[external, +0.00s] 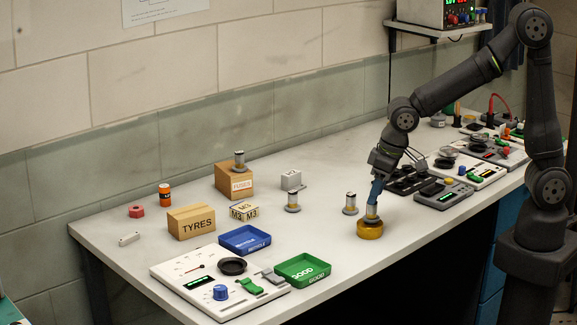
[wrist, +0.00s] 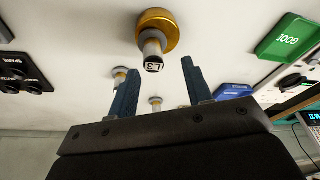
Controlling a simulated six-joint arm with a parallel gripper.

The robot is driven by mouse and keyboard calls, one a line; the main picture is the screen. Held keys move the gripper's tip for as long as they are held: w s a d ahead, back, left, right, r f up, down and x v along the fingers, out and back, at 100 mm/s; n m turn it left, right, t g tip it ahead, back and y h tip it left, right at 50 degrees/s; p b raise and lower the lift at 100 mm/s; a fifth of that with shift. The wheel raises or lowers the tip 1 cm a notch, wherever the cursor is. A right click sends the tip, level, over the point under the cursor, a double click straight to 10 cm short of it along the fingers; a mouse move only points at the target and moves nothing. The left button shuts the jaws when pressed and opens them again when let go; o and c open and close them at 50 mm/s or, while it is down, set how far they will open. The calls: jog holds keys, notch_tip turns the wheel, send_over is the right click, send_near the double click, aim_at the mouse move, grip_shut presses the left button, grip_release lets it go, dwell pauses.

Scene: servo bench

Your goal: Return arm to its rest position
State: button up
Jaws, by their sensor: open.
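My gripper (external: 375,192) points down, just above a small silver cylinder (external: 371,212) that stands upright on a round gold base (external: 369,230) near the bench's front edge. In the wrist view my gripper (wrist: 160,67) shows two blue fingers spread apart with nothing held between them. The cylinder (wrist: 153,47), with a dark marked end, and the gold base (wrist: 159,25) lie just beyond the fingertips. In the external view, the fingers overlap the cylinder's top, so the exact gap is hard to tell.
Similar small cylinders stand nearby (external: 350,204), (external: 292,202), and one sits on the FUSES box (external: 234,183). A green GOOD tray (external: 304,271), a blue tray (external: 245,240) and a TYRES box (external: 191,222) lie left. Dark devices (external: 443,194) stand right.

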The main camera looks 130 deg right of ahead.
aim_at(371, 207)
jog(key=x, duration=0.5)
jog(key=shift+f, duration=0.15)
jog(key=shift+r, duration=0.85)
jog(key=shift+f, duration=0.1)
